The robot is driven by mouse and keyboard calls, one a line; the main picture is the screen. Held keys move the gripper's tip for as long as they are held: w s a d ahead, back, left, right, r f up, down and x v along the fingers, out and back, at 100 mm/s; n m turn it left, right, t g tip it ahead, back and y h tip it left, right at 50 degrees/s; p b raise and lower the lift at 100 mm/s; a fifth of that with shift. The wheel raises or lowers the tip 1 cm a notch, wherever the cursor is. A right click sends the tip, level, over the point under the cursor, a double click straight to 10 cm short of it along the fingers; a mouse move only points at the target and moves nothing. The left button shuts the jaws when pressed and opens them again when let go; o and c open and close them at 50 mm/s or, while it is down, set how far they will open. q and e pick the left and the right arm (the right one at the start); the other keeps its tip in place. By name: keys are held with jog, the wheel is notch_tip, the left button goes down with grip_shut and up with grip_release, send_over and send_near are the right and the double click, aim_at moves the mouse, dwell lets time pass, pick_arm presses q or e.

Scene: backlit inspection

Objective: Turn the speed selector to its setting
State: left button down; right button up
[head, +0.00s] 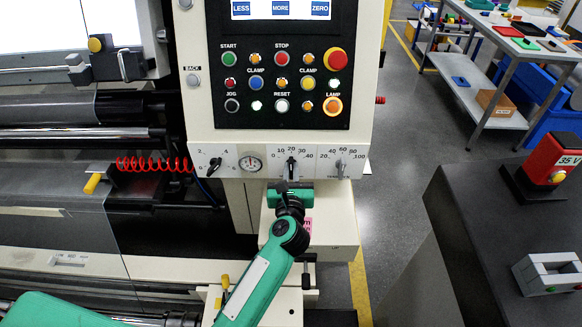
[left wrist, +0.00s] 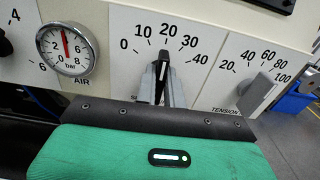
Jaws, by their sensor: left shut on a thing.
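The speed selector is a black knob (left wrist: 165,57) on the cream panel below the button box, with a scale from 0 to 40 around it. Its upper end points close to the 20 mark. In the head view the knob (head: 291,163) sits between the gauge and the tension knob. My left gripper (left wrist: 162,80) is shut on the knob, its grey fingers reaching up from below on either side. In the head view the gripper (head: 290,182) is just under the scale. The fingers hide the knob's lower part and most of its label. My right gripper is not in view.
A pressure gauge (head: 250,163) and a 2-to-6 knob (head: 213,167) are left of the selector. The tension knob (head: 340,168) is close on the right. Buttons (head: 282,82) fill the panel above. A red coiled hose (head: 153,164) hangs at left.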

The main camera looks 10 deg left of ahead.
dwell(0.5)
pick_arm(q)
jog(key=c, duration=1.5)
grip_release()
jog(key=s+d+b, duration=0.2)
jog(key=s+b, duration=0.1)
jog(key=s, duration=1)
jog(key=shift+s+d, duration=0.3)
jog(key=shift+d, duration=0.1)
jog(key=shift+s+f, duration=0.1)
